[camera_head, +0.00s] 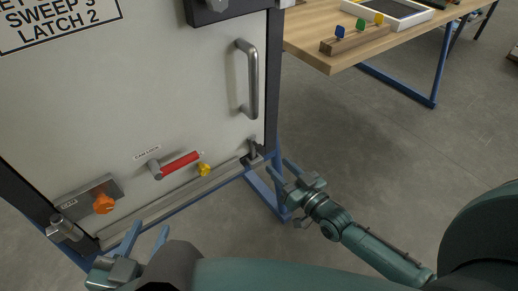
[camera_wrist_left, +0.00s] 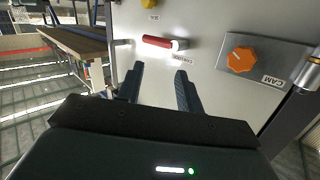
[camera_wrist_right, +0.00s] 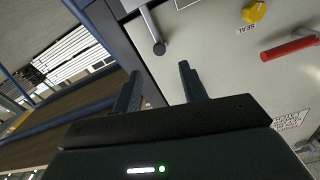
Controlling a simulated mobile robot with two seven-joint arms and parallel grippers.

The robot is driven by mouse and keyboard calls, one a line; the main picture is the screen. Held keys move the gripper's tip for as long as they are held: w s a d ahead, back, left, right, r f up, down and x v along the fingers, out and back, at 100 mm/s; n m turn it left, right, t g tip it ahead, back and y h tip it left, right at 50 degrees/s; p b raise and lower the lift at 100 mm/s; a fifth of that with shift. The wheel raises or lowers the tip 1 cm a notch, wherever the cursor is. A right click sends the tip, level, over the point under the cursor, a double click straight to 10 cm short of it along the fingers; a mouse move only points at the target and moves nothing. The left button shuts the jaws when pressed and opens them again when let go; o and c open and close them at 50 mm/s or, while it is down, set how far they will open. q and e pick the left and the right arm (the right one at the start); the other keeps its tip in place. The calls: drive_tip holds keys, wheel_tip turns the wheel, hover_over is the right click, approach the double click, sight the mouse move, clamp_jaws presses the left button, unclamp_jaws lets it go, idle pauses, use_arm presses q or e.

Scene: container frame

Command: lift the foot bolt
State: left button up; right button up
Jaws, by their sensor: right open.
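The foot bolt (camera_head: 253,150) is a grey metal rod at the lower right corner of the pale door (camera_head: 170,100). In the right wrist view the foot bolt (camera_wrist_right: 151,27) shows as a grey rod with a dark round end, beyond the fingertips. My right gripper (camera_head: 282,171) is open and empty, to the right of the bolt and a little below it in the head view, apparently apart from it. Its fingers also show in the right wrist view (camera_wrist_right: 160,80). My left gripper (camera_head: 147,237) is open and empty below the door's lower edge; it also shows in the left wrist view (camera_wrist_left: 158,82).
The door carries a red-gripped cam lever (camera_head: 178,164), a yellow seal knob (camera_head: 205,169), an orange knob (camera_head: 104,203) and a tall handle (camera_head: 249,80). A blue frame (camera_head: 262,190) runs below it. A wooden table (camera_head: 330,52) stands at the back right. Floor between is clear.

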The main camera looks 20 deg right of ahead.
sight(261, 149)
drive_tip(key=b+x, duration=0.2)
drive_tip(key=x, duration=0.7)
drive_tip(key=shift+w+f, duration=0.1)
drive_tip(key=shift+f, duration=0.05)
use_arm(q)
drive_tip(key=shift+d+m+t+h, duration=0.5)
drive_tip(key=shift+m+t+h, duration=0.1)
drive_tip(key=shift+t+h, duration=0.25)
use_arm(e)
drive_tip(key=shift+w+a, duration=0.15)
drive_tip(key=shift+w, duration=0.2)
clamp_jaws()
use_arm(q)
drive_tip(key=shift+r, duration=0.15)
